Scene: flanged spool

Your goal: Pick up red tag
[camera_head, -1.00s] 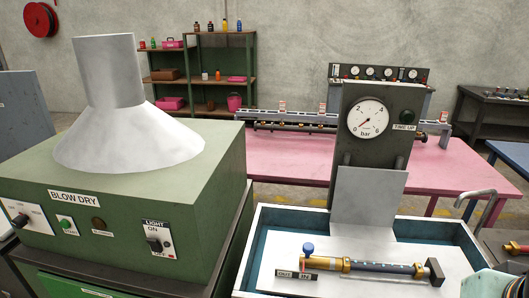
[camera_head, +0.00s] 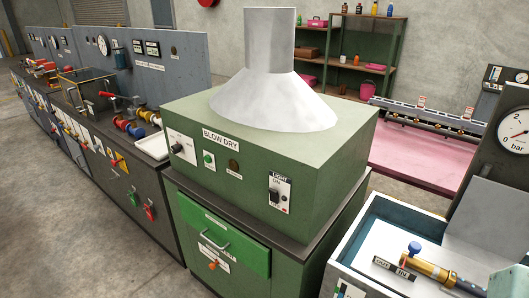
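Several small red pieces hang on the front of the dark bench at the left. The nearest red tag-like piece (camera_head: 149,211) is low at the bench's right end, beside a green one (camera_head: 132,197). Another small red piece (camera_head: 116,160) is further along. I cannot tell which of these is the red tag. My gripper is not visible. Only a pale rounded part, probably of my arm, shows at the lower right edge.
A green blow dry cabinet (camera_head: 250,165) with a grey hood stands in the centre. A blue-rimmed tray (camera_head: 397,208) with a brass-ended tool (camera_head: 430,268) is at the right. The dark bench (camera_head: 140,180) recedes left. Open floor (camera_head: 70,240) lies before it.

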